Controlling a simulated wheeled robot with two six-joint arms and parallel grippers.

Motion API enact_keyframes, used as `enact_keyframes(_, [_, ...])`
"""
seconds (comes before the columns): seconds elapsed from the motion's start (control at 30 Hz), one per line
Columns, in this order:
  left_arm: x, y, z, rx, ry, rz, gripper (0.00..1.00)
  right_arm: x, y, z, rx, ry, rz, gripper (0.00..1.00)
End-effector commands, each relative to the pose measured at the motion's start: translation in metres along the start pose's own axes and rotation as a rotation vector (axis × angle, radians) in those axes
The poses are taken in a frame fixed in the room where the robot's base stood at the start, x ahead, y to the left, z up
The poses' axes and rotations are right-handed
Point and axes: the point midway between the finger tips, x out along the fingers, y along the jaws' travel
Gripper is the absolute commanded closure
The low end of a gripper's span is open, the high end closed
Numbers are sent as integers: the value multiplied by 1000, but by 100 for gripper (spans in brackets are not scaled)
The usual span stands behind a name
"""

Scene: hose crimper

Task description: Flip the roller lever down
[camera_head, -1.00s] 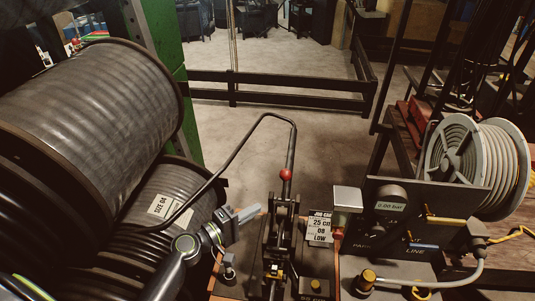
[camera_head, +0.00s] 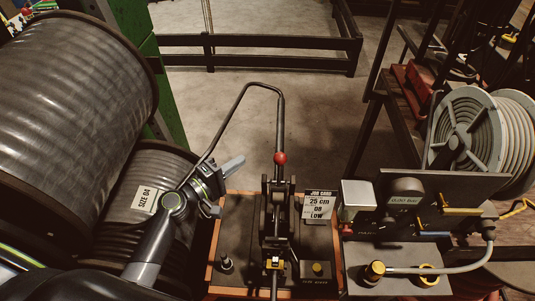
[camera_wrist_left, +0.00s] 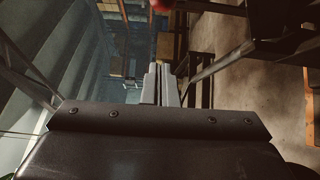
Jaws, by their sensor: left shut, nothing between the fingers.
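The roller lever with its red ball knob (camera_head: 280,158) stands upright on the dark roller mechanism (camera_head: 276,210) at the middle of the bench. A bit of the red ball (camera_wrist_left: 160,4) shows at the top edge of the left wrist view. My left gripper (camera_head: 240,160) is to the left of the lever, roughly level with the knob in the head view, with a gap between them. Its fingers (camera_wrist_left: 159,68) are together and empty in the wrist view. My right gripper is not in view.
A bent dark rod (camera_head: 225,122) arches between the spools and the lever. Big hose spools (camera_head: 75,95) fill the left. A job card (camera_head: 319,206) stands right of the lever. A gauge box (camera_head: 404,190) and a hose reel (camera_head: 480,135) are farther right.

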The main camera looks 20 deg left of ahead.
Motion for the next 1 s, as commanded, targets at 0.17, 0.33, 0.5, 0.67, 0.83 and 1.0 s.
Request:
enact_keyframes(0.17, [25, 4, 1, -3, -1, 2, 100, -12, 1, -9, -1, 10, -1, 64])
enact_keyframes(0.33, [55, 4, 1, -3, -1, 1, 100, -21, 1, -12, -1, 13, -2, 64])
enact_keyframes(0.5, [83, 3, 1, -3, -2, 1, 100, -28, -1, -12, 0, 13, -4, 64])
enact_keyframes(0.67, [92, 4, 11, -6, -1, -2, 100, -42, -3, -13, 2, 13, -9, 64])
enact_keyframes(0.83, [86, 3, 28, -3, -1, -1, 100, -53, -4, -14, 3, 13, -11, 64])
enact_keyframes(1.0, [83, 1, 37, -2, 0, 0, 100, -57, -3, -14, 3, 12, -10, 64])
